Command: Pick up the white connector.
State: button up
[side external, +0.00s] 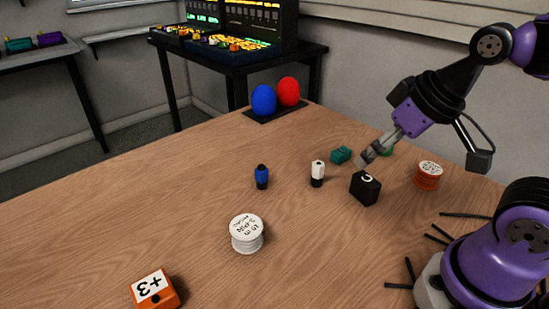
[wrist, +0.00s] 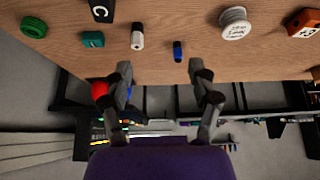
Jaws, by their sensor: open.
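The white connector (side external: 318,173) stands upright on the wooden table, with a white upper part and a black lower part. It also shows in the wrist view (wrist: 137,36), at the upper middle, beyond the fingertips. My gripper (side external: 368,155) is above the table, to the right of the white connector in the side view and apart from it. In the wrist view its two fingers (wrist: 162,75) are spread with nothing between them that they touch. A blue connector (side external: 262,177) with a black end stands to the left of the white one; the wrist view shows it too (wrist: 178,51).
A white spool (side external: 247,234) and an orange +3 block (side external: 155,290) are nearer the front. Blue (side external: 263,99) and red (side external: 288,92) rounded objects stand at the back edge.

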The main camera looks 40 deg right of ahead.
jog(key=g, duration=0.5)
send_near(318, 163)
jog(key=shift+s+a+f+n, duration=0.1)
jog(key=shift+s+f+n, duration=0.1)
jog(key=shift+f+n, duration=0.2)
jog(key=shift+w+f+g, duration=0.2)
jog(key=shift+f+g, duration=0.1)
jog(key=shift+f, duration=0.05)
jog(key=f, duration=1)
jog(key=shift+w+f, duration=0.15)
jog(key=shift+w, duration=0.05)
grip_shut()
